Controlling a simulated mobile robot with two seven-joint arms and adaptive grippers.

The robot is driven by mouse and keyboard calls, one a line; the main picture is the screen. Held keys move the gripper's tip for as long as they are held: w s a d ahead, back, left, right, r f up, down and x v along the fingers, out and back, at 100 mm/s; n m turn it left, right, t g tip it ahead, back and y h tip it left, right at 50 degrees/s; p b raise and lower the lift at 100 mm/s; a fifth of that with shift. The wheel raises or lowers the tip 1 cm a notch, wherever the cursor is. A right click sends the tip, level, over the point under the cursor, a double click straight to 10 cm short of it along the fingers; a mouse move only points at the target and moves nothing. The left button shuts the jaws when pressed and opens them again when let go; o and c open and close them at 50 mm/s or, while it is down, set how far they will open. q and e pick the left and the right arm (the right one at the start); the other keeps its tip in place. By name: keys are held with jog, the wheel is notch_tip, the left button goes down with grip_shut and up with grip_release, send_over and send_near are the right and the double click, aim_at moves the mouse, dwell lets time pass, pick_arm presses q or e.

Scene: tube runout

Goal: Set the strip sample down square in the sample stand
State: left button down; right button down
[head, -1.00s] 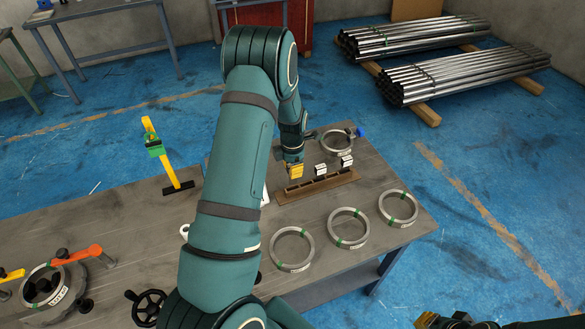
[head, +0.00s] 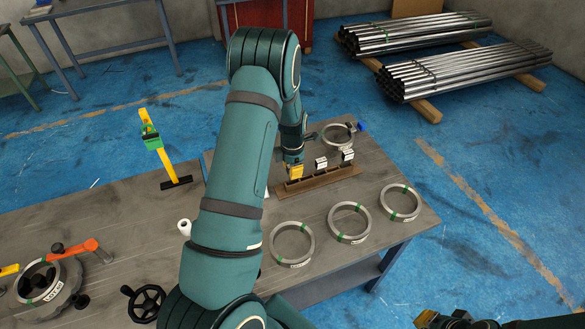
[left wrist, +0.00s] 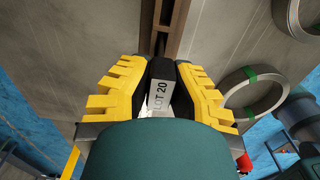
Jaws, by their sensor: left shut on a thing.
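My left gripper (head: 295,172) is over the left end of the brown sample stand (head: 320,182), its yellow fingers pointing down. In the left wrist view my left gripper (left wrist: 161,68) is shut on the strip sample (left wrist: 160,97), a dark piece with a white label reading LOT 20. The stand's slotted bar (left wrist: 166,22) runs on beyond the fingertips there, roughly in line with the sample. The sample's lower edge is hidden, so I cannot tell whether it touches the stand. My right gripper (head: 440,320) is at the bottom right edge, partly cut off.
Two other labelled samples, a middle one (head: 321,163) and a right one (head: 347,156), stand in the sample stand. Several strip coils, such as this one (head: 349,222), lie in front on the table (head: 330,208). Another coil (head: 338,136) lies behind. A yellow upright gauge (head: 160,150) stands left.

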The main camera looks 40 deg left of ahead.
pick_arm(q)
jog(key=shift+f+b, duration=0.45)
jog(key=shift+f, duration=0.3)
jog(key=c, duration=1)
grip_release()
jog(key=shift+r, duration=0.1)
notch_tip(320, 180, up, 12)
